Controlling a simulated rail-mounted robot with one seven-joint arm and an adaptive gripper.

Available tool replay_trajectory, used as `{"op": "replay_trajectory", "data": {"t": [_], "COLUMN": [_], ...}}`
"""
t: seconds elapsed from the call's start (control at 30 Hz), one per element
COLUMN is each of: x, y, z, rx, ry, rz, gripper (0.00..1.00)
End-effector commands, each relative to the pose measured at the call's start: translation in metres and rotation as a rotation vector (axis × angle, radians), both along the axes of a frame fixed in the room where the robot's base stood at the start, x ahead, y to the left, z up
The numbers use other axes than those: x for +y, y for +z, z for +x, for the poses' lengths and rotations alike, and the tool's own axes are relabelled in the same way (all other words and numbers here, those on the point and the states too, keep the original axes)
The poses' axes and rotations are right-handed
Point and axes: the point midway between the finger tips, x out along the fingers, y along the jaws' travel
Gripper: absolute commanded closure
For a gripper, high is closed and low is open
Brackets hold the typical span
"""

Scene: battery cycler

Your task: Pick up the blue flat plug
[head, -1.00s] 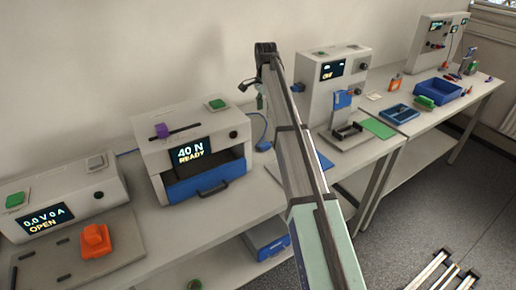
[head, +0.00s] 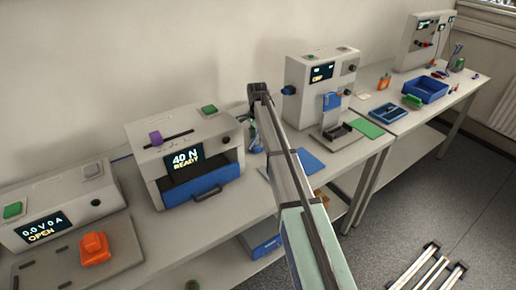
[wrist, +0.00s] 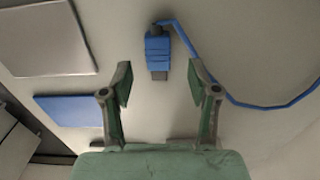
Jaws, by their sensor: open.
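The blue flat plug (wrist: 158,55) lies on the pale bench top in the wrist view, with a blue cable curving away from its dark end to the right. A short grey tip points toward my gripper. My gripper (wrist: 160,80) is open and empty. Its two green-padded fingers stand either side of the plug's line in the picture, with the plug just beyond the fingertips. I cannot tell the height between them. In the head view my arm reaches over the bench between two machines, and the plug is not clearly made out there.
A machine reading 40 N READY (head: 180,160) with a blue drawer front stands left of my arm. A grey machine (head: 322,85) stands right, with a blue mat (head: 310,165) in front. An orange piece (head: 95,248) sits far left. A blue tray (head: 427,90) is on the right table.

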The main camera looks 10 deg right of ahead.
Motion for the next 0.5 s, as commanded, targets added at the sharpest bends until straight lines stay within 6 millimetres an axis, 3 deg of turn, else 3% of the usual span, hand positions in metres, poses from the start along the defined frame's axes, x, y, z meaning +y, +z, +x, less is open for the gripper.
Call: {"op": "replay_trajectory", "data": {"t": [0.3, 0.5], "x": [-0.003, -0.003], "y": [-0.036, -0.042], "z": [-0.002, -0.002], "rx": [0.002, 0.0], "ry": [0.0, 0.0], "rz": [0.0, 0.0], "gripper": [0.4, 0.4]}}
